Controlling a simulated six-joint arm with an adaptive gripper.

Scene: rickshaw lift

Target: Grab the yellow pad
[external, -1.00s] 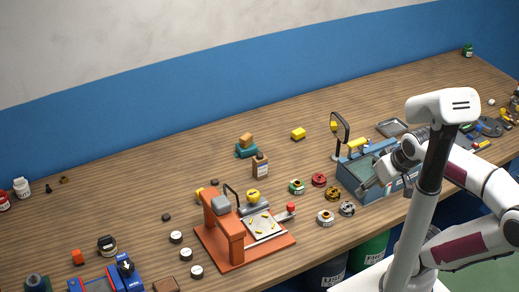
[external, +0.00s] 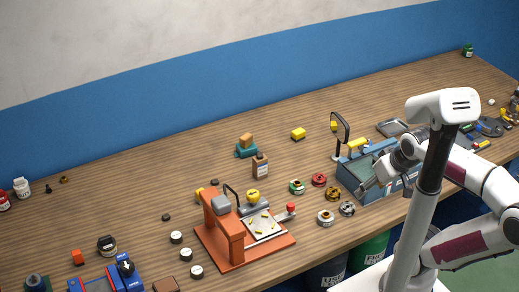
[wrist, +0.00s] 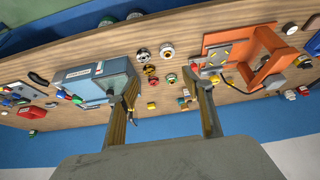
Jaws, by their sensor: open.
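The yellow pad (external: 298,134) appears as a small yellow block lying alone on the wooden bench, towards the blue wall, in the external view. In the wrist view a small yellow block (wrist: 151,105), likely the same pad, lies between my two fingers in the picture, farther off on the bench. My gripper (wrist: 160,85) is open, with its fingers spread and nothing between them. In the external view my gripper (external: 368,186) is over the blue toolbox area, to the right of and nearer than the pad, and apart from it. The white column partly hides my arm.
A blue toolbox (external: 349,185) with a black-framed lamp (external: 341,130) stands right of the pad. Several small reels (external: 333,194) lie in front. Bench around the pad is clear.

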